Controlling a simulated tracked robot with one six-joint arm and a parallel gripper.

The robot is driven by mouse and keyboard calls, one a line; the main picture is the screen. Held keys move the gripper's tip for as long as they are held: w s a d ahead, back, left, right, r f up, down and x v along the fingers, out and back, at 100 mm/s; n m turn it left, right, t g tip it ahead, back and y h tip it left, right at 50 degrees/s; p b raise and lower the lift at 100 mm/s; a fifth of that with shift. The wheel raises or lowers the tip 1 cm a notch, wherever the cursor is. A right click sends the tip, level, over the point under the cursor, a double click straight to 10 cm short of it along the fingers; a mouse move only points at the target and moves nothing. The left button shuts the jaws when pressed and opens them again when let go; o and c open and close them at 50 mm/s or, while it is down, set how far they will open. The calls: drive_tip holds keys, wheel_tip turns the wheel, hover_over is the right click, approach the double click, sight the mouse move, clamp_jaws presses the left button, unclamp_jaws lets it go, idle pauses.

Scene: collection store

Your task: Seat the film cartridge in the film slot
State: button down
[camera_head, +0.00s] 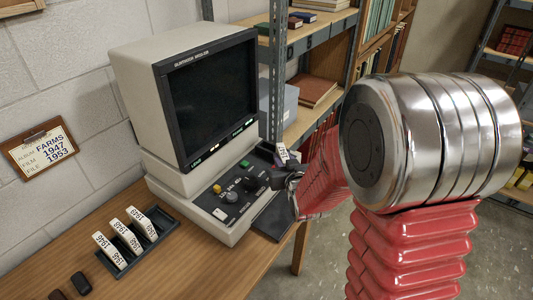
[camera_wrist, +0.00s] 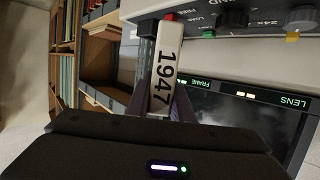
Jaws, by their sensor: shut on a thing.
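A pale film cartridge labelled 1947 (camera_wrist: 165,70) is held in my gripper (camera_wrist: 170,108), its label facing the wrist camera. In the head view, my gripper (camera_head: 288,180) is beside the right side of the microfilm reader's control panel (camera_head: 233,203), and the cartridge's pale end (camera_head: 282,152) shows just above it. In the wrist view, the cartridge's far end is near a red part at the reader's edge. The film slot is not clearly visible, and I cannot tell whether the cartridge touches the reader.
The microfilm reader (camera_head: 150,75) stands on the wooden table (camera_head: 165,270). A dark rack (camera_head: 170,222) with several labelled cartridges lies to its left. A clipboard (camera_head: 40,150) reading FARMS 1947 1953 hangs on the wall. Metal shelving (camera_head: 275,70) stands close behind on the right.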

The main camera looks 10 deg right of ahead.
drive_tip(key=shift+a, duration=1)
